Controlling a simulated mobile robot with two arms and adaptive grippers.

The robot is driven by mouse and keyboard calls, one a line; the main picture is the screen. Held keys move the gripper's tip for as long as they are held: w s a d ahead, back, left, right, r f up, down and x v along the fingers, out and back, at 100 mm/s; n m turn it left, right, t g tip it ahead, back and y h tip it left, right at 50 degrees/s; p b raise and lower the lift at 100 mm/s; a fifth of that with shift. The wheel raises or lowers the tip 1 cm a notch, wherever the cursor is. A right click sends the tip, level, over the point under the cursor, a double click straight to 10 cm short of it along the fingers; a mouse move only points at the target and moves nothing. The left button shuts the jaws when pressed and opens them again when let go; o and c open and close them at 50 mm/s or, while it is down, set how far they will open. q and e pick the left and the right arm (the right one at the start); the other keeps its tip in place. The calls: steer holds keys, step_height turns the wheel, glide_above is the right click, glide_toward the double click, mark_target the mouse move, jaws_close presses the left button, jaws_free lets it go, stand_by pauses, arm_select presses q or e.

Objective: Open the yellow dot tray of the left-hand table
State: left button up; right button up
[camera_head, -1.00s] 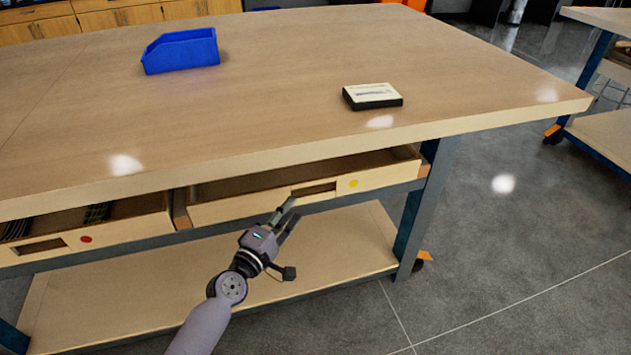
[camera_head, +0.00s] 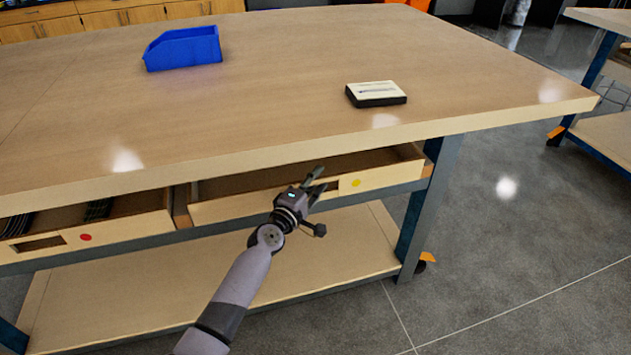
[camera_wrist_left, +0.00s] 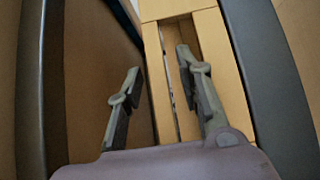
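The yellow dot tray (camera_head: 385,175) is a light wooden drawer under the tabletop, pulled out a little so its inside shows. Its yellow dot (camera_head: 356,183) is right of the handle slot. My left gripper (camera_head: 319,180) is at the tray's front, over the slot, hiding most of it. In the left wrist view my gripper (camera_wrist_left: 159,68) is open. One finger is over the dark tray inside and the other is at the slot (camera_wrist_left: 180,85), with the front panel's upper strip (camera_wrist_left: 156,75) between them. Whether they touch it I cannot tell. My right gripper is out of view.
The red dot tray (camera_head: 120,232) beside it is also partly out. The tabletop (camera_head: 260,110) overhangs both trays, with a blue bin (camera_head: 183,50) and a small box (camera_head: 376,94) on it. A lower shelf (camera_head: 340,240) is bare. Floor at right is clear.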

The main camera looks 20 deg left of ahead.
arm_select(q)
steer(key=shift+c, duration=0.5)
jaws_close()
